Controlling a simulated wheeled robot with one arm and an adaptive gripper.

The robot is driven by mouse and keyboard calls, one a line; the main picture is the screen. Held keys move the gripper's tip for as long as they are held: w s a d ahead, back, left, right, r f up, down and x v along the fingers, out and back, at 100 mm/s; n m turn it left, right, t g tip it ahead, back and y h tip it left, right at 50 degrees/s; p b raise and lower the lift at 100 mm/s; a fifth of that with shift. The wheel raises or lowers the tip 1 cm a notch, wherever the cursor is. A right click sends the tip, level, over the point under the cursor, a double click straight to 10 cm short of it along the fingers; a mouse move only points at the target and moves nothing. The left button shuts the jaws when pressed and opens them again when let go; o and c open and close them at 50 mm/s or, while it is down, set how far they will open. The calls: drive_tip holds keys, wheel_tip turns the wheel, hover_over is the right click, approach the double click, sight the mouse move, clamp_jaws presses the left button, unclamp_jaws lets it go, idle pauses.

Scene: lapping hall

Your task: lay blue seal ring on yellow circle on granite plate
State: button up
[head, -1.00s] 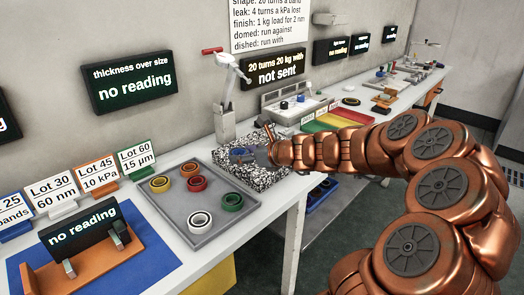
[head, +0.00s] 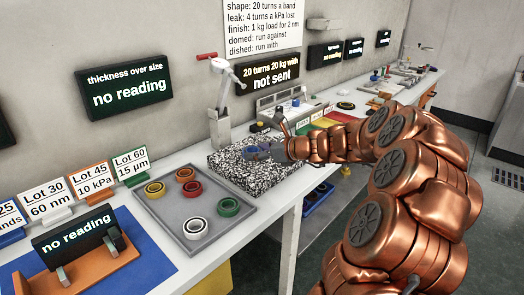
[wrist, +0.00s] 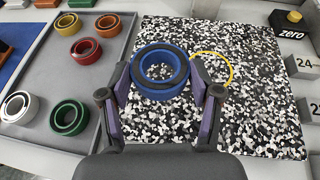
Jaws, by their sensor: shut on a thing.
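The blue seal ring (wrist: 160,72) is between the fingertips of my gripper (wrist: 165,84), which is shut on it, in the wrist view. The granite plate (wrist: 262,115) is speckled black and white and lies under the ring. The yellow circle (wrist: 231,69) is a thin outline on the plate, just right of the ring; its left part is hidden by the ring and finger. In the head view the granite plate (head: 228,170) stands on the bench, with the ring (head: 256,152) and my gripper (head: 275,150) over it. Whether the ring touches the plate I cannot tell.
A grey tray (head: 172,222) left of the plate holds several coloured rings, among them a white one (head: 196,229) and a green one (head: 229,207). A pale upright stand (head: 220,125) rises behind the plate. A yellow-buttoned zero block (wrist: 290,20) is at the plate's far right.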

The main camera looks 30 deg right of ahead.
drive_tip(key=w+d, duration=0.1)
drive_tip(key=w, duration=0.1)
drive_tip(key=w+d, duration=0.2)
drive_tip(key=w+d+f, duration=0.1)
drive_tip(key=w+d, duration=0.1)
drive_tip(key=shift+w+d, duration=0.15)
drive_tip(key=shift+d, duration=0.1)
drive_tip(key=shift+f, duration=1.65)
drive_tip(key=shift+f, duration=0.15)
drive_tip(key=o, duration=1.2)
drive_tip(key=shift+c, duration=0.2)
drive_tip(key=v, duration=1.2)
